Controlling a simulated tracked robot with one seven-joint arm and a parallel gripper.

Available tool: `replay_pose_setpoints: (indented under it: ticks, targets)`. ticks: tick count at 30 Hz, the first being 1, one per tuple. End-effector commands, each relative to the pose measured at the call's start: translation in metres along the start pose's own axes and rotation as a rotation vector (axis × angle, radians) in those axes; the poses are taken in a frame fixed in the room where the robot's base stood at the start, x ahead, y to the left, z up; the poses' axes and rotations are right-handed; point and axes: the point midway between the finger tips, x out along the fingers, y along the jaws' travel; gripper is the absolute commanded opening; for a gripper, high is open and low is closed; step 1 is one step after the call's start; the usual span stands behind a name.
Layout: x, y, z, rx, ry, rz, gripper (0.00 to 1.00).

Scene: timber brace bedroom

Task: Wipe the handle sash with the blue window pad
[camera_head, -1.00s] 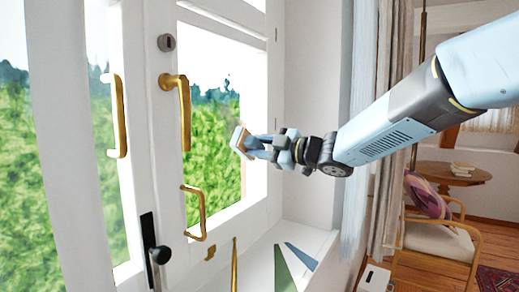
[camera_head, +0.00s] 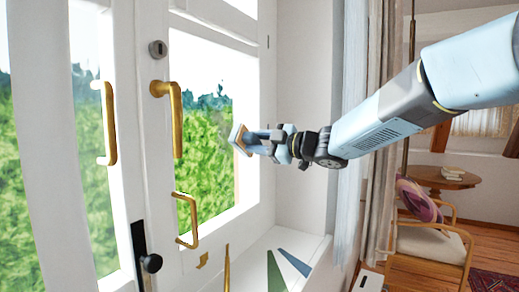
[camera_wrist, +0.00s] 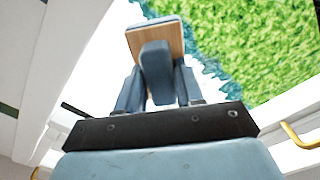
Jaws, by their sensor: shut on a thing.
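The handle sash (camera_head: 159,205) is the white-framed window with a brass lever handle (camera_head: 177,118) and a brass pull (camera_head: 187,220) on its left stile. My gripper (camera_head: 262,142) is at the right part of its glass, shut on the blue window pad (camera_head: 238,138). The pad has a wooden back and a blue face turned toward the glass. In the wrist view the pad (camera_wrist: 155,38) sits between the fingers, its wooden side toward the camera. I cannot tell whether the pad touches the glass.
A second sash with a brass handle (camera_head: 107,122) stands at the left, with a black latch (camera_head: 148,262) below. A curtain (camera_head: 355,130), armchair (camera_head: 430,240) and round table (camera_head: 440,178) are at the right.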

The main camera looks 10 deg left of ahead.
Motion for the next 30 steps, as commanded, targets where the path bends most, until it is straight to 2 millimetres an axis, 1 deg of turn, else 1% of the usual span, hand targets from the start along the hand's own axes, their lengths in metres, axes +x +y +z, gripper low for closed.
replay_pose_setpoints:
  ticks: [5, 16, 23, 30]
  targets:
    - [0.000, -0.003, -0.005, 0.000, 0.002, 0.000, 0.12]
    - [0.001, -0.018, -0.026, 0.000, 0.002, 0.000, 0.12]
    - [0.001, -0.022, -0.032, 0.000, 0.003, -0.001, 0.12]
    - [0.000, -0.031, -0.043, -0.001, 0.002, -0.001, 0.12]
